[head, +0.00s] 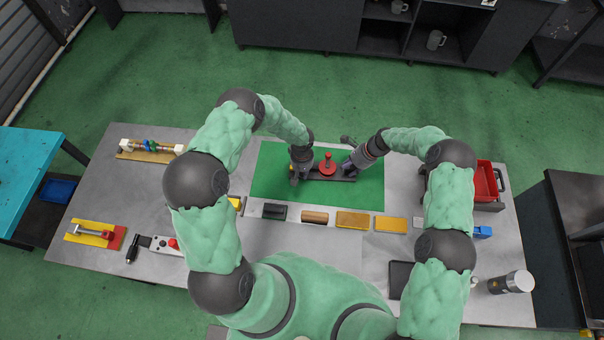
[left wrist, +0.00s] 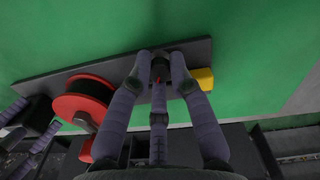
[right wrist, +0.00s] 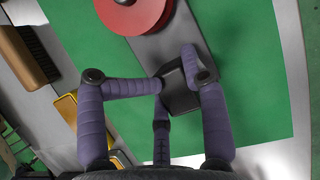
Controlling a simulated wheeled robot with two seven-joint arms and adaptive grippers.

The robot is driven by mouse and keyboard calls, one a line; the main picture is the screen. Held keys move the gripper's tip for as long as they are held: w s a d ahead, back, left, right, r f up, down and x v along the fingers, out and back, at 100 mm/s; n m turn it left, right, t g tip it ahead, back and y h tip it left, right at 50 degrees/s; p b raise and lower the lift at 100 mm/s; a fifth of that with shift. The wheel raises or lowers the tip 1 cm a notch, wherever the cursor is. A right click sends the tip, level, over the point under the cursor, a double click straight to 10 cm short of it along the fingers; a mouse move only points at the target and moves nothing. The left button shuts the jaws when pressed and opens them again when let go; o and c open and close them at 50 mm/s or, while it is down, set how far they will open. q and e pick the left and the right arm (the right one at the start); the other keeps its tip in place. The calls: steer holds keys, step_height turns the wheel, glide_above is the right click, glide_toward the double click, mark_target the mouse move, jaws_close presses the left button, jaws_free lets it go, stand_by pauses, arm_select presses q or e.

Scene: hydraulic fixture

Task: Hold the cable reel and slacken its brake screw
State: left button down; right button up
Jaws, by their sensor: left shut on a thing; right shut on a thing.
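The cable reel (head: 327,167) has a red flanged drum and a dark base plate lying on the green mat. The drum also shows in the left wrist view (left wrist: 84,100) and at the top of the right wrist view (right wrist: 132,10). My left gripper (head: 297,171) is shut on a small dark part (left wrist: 160,66) at the plate's left end, beside a yellow block (left wrist: 204,78). Fingers partly hide this part; I cannot tell whether it is the brake screw. My right gripper (head: 350,168) is shut on a dark block (right wrist: 180,94) at the plate's right end.
The green mat (head: 270,192) is clear around the reel. A row with a dark block (head: 274,211), a wooden brush (head: 315,217) and yellow blocks (head: 356,220) lies along its near edge. A red bin (head: 486,181) stands at the right.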

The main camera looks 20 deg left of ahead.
arm_select(q)
steer(key=n, duration=0.4)
steer(key=shift+w+a+r, duration=0.15)
steer(key=shift+w+r, duration=0.05)
steer(key=shift+w, duration=0.15)
steer(key=c, duration=1.3)
jaws_free()
steer(key=shift+o, duration=1.2)
steer(key=shift+s, duration=0.1)
steer(key=shift+s+f, duration=0.1)
step_height(320, 180, up, 12)
